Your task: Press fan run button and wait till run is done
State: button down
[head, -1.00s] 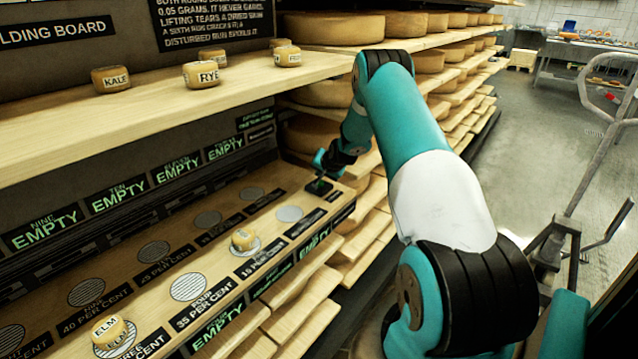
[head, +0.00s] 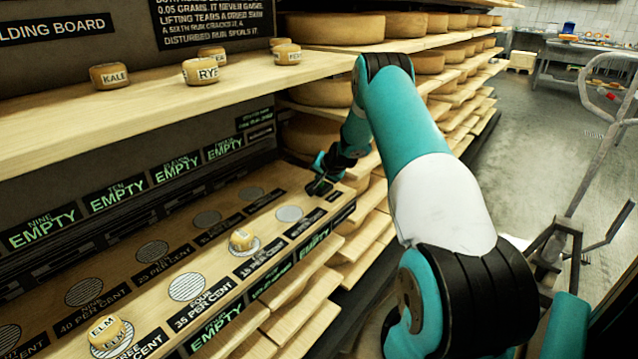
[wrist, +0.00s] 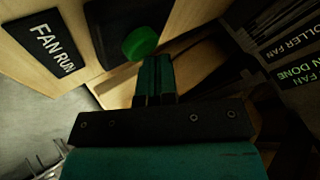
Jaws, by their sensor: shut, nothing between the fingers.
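The green round fan run button (wrist: 140,43) sits on a black base beside the white-on-black FAN RUN label (wrist: 55,42) in the wrist view. My gripper (wrist: 155,62) is shut and empty, its fingertips right at the near edge of the button. I cannot tell whether they touch it. In the head view my gripper (head: 320,187) is low at the far right end of the lower shelf and hides the button. A panel at the right of the wrist view shows lit green letters ending in FAN DONE (wrist: 298,74).
Small cheeses stand on the lower shelf, one marked ELM (head: 104,329) and another (head: 242,240) on a round pad. Other cheeses, such as RYE (head: 200,71), stand on the upper shelf (head: 130,125). Racks of large cheese wheels (head: 335,27) stand behind my arm.

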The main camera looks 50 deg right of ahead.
jog(key=shift+f, duration=0.2)
jog(key=shift+r, duration=0.15)
dwell(0.3)
jog(key=shift+r+p, duration=0.35)
jog(key=shift+r, duration=0.4)
jog(key=shift+r+p, duration=1.4)
jog(key=shift+r, duration=1.15)
